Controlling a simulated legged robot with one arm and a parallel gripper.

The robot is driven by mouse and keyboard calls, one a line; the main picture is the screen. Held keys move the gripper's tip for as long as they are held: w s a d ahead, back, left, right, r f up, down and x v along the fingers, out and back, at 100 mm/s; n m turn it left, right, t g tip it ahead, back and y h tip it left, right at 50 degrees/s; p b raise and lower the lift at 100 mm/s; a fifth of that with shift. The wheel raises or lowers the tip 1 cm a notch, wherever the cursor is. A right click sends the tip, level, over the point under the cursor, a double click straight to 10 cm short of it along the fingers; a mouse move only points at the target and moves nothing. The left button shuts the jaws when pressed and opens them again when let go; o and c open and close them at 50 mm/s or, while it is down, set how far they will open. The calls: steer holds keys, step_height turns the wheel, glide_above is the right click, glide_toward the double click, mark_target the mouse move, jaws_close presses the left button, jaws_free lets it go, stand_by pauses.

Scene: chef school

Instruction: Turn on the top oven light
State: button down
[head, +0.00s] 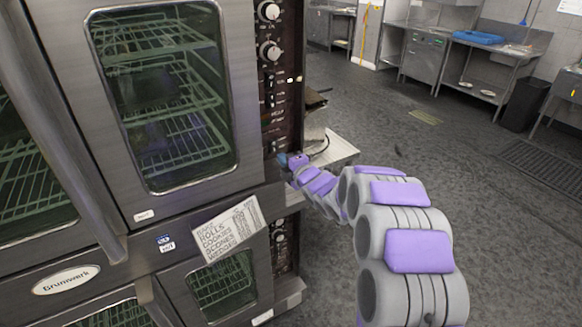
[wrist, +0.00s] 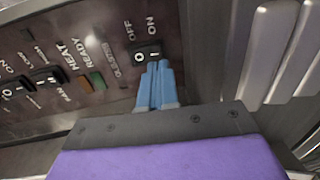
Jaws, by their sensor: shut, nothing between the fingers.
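The top oven (head: 245,140) stands at the left in the head view, with a glass door and dark wire racks inside. Its control panel (head: 281,100) runs down the door's right side. In the wrist view, a black rocker switch (wrist: 148,53) marked 0 and I, with OFF and ON printed beside it, sits right at my fingertips. A partly readable label, seemingly with "LIGHTS", is next to it. My gripper (wrist: 157,68) has blue fingers pressed together and empty; their tips cover the switch's lower edge. I cannot tell whether they touch it. The gripper shows small at the panel's lower end (head: 283,160).
Other rocker switches (wrist: 42,78), a green indicator (wrist: 84,84) and an orange one (wrist: 97,80) are on the panel. Knobs (head: 270,50) sit higher. A lower oven (head: 222,285) is below. Grey floor (head: 400,140) is open to the right; counters stand at the back.

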mark_target(275, 152)
steer(key=shift+x, duration=1.8)
steer(key=shift+w+b, duration=0.1)
steer(key=shift+b, duration=0.2)
steer(key=shift+f, duration=0.1)
steer(key=p+v, duration=0.2)
steer(key=v, duration=1.5)
steer(key=shift+d, duration=0.1)
